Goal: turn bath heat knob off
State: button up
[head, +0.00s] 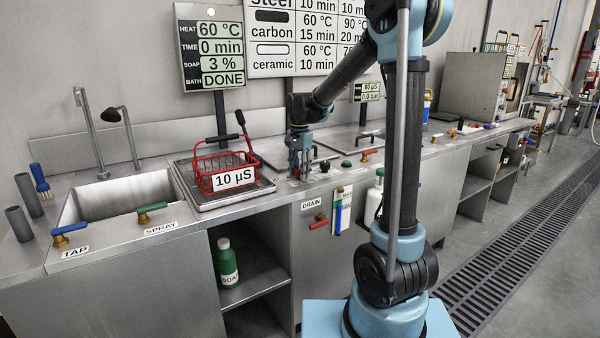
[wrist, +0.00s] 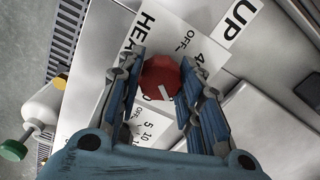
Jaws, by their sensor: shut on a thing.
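The red heat knob (wrist: 160,76) sits on a white dial plate (wrist: 142,42) lettered "HEA", with the rest hidden. Its white mark is on the lower part of the knob; the word "OFF" is printed above and to the right. My gripper (wrist: 163,60) is shut on the knob, one finger on each side. In the head view my gripper (head: 300,168) points down at the counter right of the red basket, and hides the knob. The wall display (head: 212,50) reads heat 60 °C, time 0 min, soap 3 %, bath DONE.
A red wire basket (head: 232,170) labelled "10 µS" stands on a metal plate left of my gripper. A dark green knob (head: 346,164) and a red-handled lever (head: 369,154) are to its right. A second dial (wrist: 146,128) shows below the knob in the wrist view.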

jog(key=n, duration=1.1)
jog(key=shift+n, duration=0.4)
jog(key=n, duration=1.1)
jog(key=shift+w+d+n, duration=0.1)
jog(key=shift+n, duration=0.4)
jog(key=o, duration=1.1)
jog(key=shift+c, duration=0.2)
